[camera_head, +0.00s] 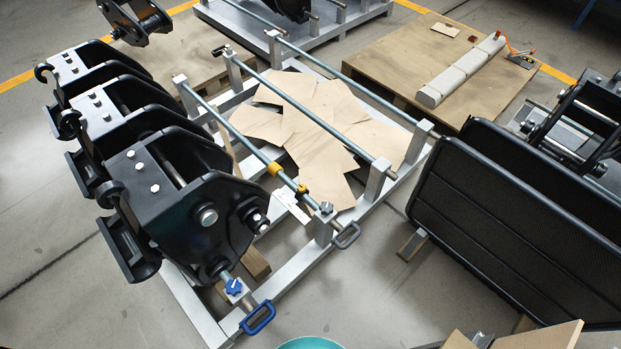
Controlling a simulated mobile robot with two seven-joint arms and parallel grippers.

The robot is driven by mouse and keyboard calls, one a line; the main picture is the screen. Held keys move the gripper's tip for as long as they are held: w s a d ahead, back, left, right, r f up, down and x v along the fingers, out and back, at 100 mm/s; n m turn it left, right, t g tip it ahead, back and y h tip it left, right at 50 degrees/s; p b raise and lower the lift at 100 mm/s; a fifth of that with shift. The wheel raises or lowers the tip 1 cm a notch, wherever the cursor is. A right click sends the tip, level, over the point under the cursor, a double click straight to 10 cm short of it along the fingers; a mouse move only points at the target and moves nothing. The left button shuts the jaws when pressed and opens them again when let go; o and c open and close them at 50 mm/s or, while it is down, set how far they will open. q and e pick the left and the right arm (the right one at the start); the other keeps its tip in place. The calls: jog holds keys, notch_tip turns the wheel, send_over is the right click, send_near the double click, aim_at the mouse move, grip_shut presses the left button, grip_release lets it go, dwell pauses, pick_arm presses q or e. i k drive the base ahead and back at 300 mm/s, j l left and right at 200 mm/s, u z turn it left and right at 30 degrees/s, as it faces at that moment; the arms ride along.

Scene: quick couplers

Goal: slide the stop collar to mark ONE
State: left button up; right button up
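A steel rod (223,120) runs diagonally along the rack, with a grey loop handle (347,236) at its near end. Two yellow collars sit around this rod, a wider one (274,168) and a smaller, darker one (302,189) nearer the handle. I cannot tell for sure which is the stop collar. A white plate (292,206) hangs beside the rod below them; no mark ONE is legible. A lower rod with a blue loop handle (258,318) carries a blue knob (233,287) beside the black couplers. Neither of my grippers is in view.
Several black couplers (165,205) hang on the rack's left. The grey rack frame (300,268) holds cardboard pieces (318,150). A black mesh panel (510,215) stands at right. A wooden pallet (480,95) carries a pale segmented block (462,70).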

aim_at(298, 196)
jog(key=i+l+u, duration=0.25)
jog(key=i+l, duration=0.15)
jog(key=i+l+u, duration=0.25)
jog(key=l, duration=0.25)
jog(key=i+u, duration=0.1)
jog(key=u, duration=1)
